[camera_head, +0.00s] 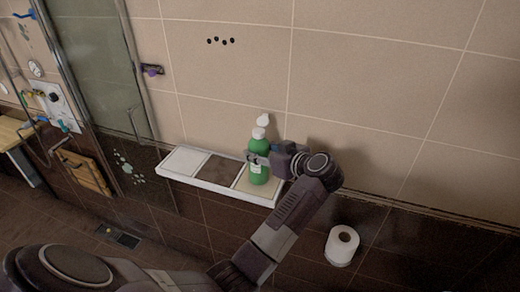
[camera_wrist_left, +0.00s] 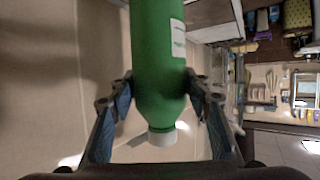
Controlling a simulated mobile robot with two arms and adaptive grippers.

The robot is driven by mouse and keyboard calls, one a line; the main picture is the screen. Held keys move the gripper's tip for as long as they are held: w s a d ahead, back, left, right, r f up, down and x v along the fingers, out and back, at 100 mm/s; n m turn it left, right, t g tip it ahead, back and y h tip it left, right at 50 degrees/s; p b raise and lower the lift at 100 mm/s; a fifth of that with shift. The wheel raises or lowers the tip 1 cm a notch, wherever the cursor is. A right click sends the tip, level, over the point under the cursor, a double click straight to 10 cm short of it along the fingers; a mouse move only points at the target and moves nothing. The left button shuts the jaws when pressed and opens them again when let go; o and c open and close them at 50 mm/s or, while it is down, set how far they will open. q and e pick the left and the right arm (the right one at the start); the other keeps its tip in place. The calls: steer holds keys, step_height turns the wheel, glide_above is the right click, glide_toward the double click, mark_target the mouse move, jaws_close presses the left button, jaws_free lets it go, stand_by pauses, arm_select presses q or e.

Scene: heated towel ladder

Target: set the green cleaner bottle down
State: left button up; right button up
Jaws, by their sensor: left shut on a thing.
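The green cleaner bottle (camera_head: 259,173) is upright with a white cap and a pale label. It is over the right-hand section of a white-rimmed wall shelf (camera_head: 222,193); I cannot tell whether its base touches the shelf. My left gripper (camera_head: 262,158) comes in from the right side and is shut on the upper part of the bottle. In the left wrist view the bottle (camera_wrist_left: 157,60) is between the two fingers (camera_wrist_left: 160,96), with its white cap toward the bottom of the picture. My right gripper does not show.
The shelf's left and middle sections look bare. A small white thing (camera_head: 263,120) is on the tiled wall just above the bottle. A toilet roll (camera_head: 342,246) is at lower right. A glass shower panel (camera_head: 90,70) and a purple item (camera_head: 152,70) are at left.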

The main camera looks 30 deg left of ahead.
arm_select(q)
steer(key=shift+f, duration=0.1)
steer(key=o, duration=1.5)
